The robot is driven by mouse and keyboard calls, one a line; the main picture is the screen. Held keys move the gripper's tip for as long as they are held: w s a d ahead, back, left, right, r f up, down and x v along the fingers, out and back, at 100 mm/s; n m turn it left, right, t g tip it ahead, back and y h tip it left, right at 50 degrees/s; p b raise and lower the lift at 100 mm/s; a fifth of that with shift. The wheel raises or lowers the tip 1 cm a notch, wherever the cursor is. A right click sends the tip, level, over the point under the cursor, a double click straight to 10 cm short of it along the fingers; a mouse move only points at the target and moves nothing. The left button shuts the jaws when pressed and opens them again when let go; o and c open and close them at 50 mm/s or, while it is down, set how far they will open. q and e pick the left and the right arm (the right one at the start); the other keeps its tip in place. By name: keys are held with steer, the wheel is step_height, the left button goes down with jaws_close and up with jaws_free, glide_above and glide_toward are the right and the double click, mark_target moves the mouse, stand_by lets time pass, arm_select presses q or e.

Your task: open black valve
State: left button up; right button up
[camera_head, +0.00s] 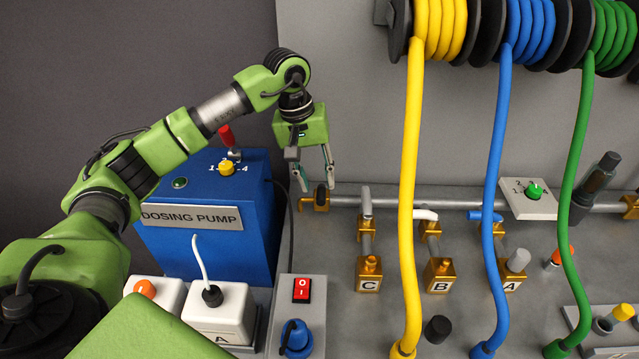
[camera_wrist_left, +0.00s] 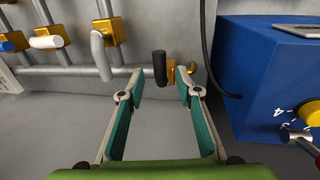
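The black valve has a short black handle (camera_head: 320,194) on a brass body at the left end of the horizontal pipe in the head view. In the left wrist view the black handle (camera_wrist_left: 160,66) points up beside its brass body (camera_wrist_left: 182,76). My left gripper (camera_head: 317,184) is open, pointing down at the black valve. In the left wrist view my two fingers (camera_wrist_left: 161,88) are spread, with the black handle just beyond and between their tips. Contact cannot be told. My right gripper is not in view.
The blue dosing pump (camera_head: 205,215) stands close left of the valve. A grey-handled valve C (camera_head: 366,205), a white-handled valve B (camera_head: 425,215) and a blue-handled valve A (camera_head: 485,216) lie to the right. A yellow hose (camera_head: 410,190) hangs in front. A red switch (camera_head: 302,290) is below.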

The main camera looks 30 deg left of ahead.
mark_target(321, 192)
arm_select(q)
steer(key=shift+w+d+f, duration=0.1)
steer(key=shift+d+f, duration=0.05)
steer(key=shift+f, duration=0.7)
steer(key=shift+d+f, duration=0.15)
steer(key=shift+f, duration=0.65)
jaws_close()
